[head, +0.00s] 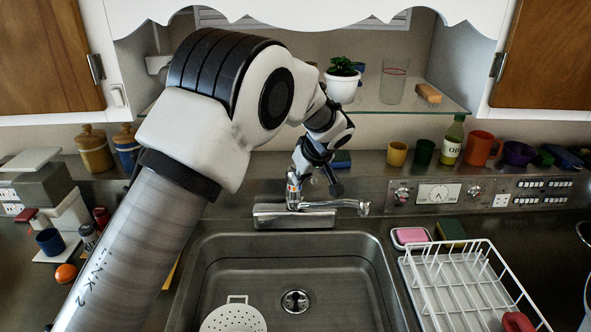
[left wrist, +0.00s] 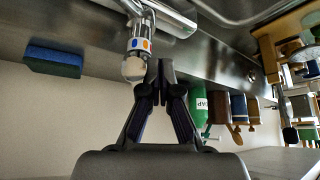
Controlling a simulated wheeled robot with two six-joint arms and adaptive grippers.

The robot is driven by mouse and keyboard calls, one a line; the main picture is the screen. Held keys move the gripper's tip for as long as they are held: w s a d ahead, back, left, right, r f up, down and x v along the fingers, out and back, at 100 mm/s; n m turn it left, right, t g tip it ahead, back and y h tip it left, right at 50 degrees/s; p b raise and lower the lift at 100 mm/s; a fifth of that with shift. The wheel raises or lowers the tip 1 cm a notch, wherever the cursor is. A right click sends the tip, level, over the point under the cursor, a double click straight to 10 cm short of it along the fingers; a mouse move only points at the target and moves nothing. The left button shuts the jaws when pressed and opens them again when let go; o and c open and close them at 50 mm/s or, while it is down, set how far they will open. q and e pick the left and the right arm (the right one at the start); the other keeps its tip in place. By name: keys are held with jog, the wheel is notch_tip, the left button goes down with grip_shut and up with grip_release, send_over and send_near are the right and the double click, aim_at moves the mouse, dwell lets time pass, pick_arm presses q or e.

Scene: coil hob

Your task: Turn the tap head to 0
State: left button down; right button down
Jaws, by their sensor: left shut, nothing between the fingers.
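The tap (head: 330,205) stands behind the sink, its spout reaching to the right. In the left wrist view, its tap head (left wrist: 140,45) carries a blue and an orange mark and ends in a pale rounded knob. My left gripper (left wrist: 160,66) is shut and empty, with its fingertips close beside the tap head, on the right of it in that view. I cannot tell whether they touch it. In the head view my left arm reaches over from the left and partly hides the tap area. My right gripper is in neither view.
The sink (head: 213,272) holds a white colander (head: 235,318). A white dish rack (head: 460,280) stands at the right. A glass shelf above holds a potted plant (head: 342,80).

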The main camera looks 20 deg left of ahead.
pick_arm(q)
jog(key=shift+w+d, duration=0.1)
jog(key=shift+d, duration=0.05)
jog(key=shift+w+d, duration=0.35)
jog(key=shift+d, duration=0.1)
jog(key=shift+w+d, duration=0.1)
jog(key=shift+w+d+p, duration=0.3)
jog(key=shift+w+d, duration=0.05)
jog(key=shift+w, duration=0.05)
jog(key=shift+s+a+f+b, duration=0.1)
jog(key=shift+s+f+b, duration=0.05)
jog(key=shift+s+b, duration=0.2)
jog(key=shift+s+a, duration=0.15)
jog(key=shift+s, duration=0.1)
notch_tip(320, 180, up, 8)
jog(key=p, duration=0.4)
jog(key=shift+r, duration=0.2)
jog(key=shift+f, duration=0.1)
